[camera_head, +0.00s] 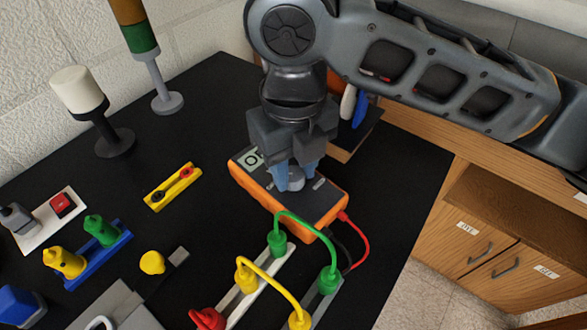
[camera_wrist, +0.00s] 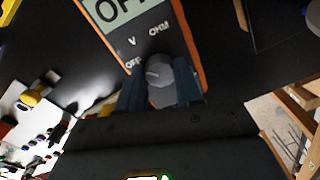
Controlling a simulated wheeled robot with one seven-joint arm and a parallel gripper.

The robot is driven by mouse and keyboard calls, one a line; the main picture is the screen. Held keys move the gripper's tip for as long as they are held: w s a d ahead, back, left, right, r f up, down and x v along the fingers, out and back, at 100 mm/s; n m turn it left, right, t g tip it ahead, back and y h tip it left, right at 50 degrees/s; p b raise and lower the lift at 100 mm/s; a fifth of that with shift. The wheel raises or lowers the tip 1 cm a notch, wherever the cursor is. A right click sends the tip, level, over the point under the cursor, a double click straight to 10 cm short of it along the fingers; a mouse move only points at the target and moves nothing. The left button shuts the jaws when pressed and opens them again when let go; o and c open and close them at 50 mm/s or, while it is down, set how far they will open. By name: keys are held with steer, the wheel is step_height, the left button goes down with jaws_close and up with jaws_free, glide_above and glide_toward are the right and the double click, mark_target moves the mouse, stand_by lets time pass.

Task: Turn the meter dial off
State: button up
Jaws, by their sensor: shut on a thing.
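The orange and black meter (camera_head: 314,203) lies on the black table, with red and black leads at its near right end. Its grey dial (camera_head: 291,180) sits between the blue fingertips of my gripper (camera_head: 291,176). In the wrist view, my gripper (camera_wrist: 160,88) is shut on the dial (camera_wrist: 161,91), one finger on each side. The meter's face (camera_wrist: 130,38) has the labels OFF, V and OHM around the dial. The dial's pale mark points left, toward the OFF label. The screen (camera_wrist: 120,8) shows large letters that look like "OFF", partly cut by the frame edge.
Green and yellow cables (camera_head: 308,226) arch between plugs just in front of the meter. A yellow block (camera_head: 172,187) with two sockets lies left of it. A grey-based lamp post (camera_head: 166,102) and a white-topped post (camera_head: 78,90) stand farther back. Bare table surrounds the yellow block.

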mark_target(293, 174)
steer(key=shift+n+b, duration=0.45)
steer(key=shift+n, duration=0.65)
steer(key=o, duration=1)
steer(key=shift+o, duration=0.2)
step_height(293, 174, up, 8)
steer(key=shift+f, duration=0.1)
